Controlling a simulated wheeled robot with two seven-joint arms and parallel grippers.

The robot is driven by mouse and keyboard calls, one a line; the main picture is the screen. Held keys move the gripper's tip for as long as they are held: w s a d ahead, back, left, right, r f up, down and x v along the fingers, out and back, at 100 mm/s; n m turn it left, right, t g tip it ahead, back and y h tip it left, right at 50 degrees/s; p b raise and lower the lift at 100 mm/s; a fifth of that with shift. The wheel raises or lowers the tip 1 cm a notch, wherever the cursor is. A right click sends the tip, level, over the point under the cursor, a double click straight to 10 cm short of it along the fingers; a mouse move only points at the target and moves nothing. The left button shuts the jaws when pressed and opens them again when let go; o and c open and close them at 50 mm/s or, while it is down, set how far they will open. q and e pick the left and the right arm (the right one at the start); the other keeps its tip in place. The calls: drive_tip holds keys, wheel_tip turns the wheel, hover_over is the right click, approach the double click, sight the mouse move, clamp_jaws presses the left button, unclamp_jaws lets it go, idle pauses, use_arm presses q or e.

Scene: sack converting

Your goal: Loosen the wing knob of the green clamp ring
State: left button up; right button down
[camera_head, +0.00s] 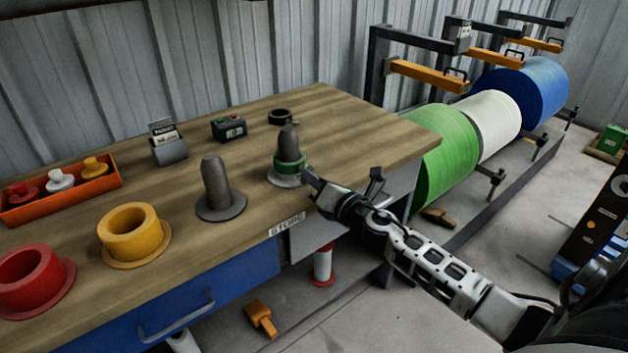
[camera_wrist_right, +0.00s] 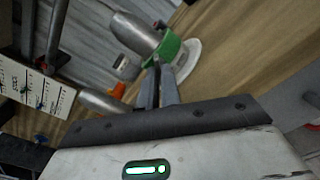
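The green clamp ring (camera_head: 290,165) sits around a grey upright post (camera_head: 289,139) with a pale round base, near the right part of the bench's front edge. My right gripper (camera_head: 309,177) reaches in from the right, its tips at the ring's near right side. In the right wrist view, the fingers (camera_wrist_right: 157,68) are close together, their tips against or just short of the green ring (camera_wrist_right: 170,46). The wing knob cannot be made out; the fingertips cover that side of the ring. Whether they grip it cannot be told. My left gripper is not in view.
On the bench (camera_head: 370,115) stand a bare grey post (camera_head: 216,187), a yellow ring (camera_head: 133,231), a red ring (camera_head: 32,278), an orange tray (camera_head: 60,203), a green-grey box (camera_head: 229,128) and a black ring (camera_head: 282,117). Large rolls (camera_head: 446,155) stand behind right.

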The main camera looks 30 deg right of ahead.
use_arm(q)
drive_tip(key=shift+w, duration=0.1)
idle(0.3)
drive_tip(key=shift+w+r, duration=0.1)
use_arm(e)
drive_tip(key=c, duration=1.6)
unclamp_jaws()
drive_tip(key=shift+s, duration=0.1)
drive_tip(key=shift+s+f, duration=0.1)
drive_tip(key=shift+s, duration=0.3)
use_arm(q)
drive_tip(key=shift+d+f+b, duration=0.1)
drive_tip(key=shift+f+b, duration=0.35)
drive_tip(key=shift+b, duration=0.8)
use_arm(e)
drive_tip(key=s+d, duration=0.1)
drive_tip(key=s, duration=1.4)
drive_tip(key=shift+d, duration=0.15)
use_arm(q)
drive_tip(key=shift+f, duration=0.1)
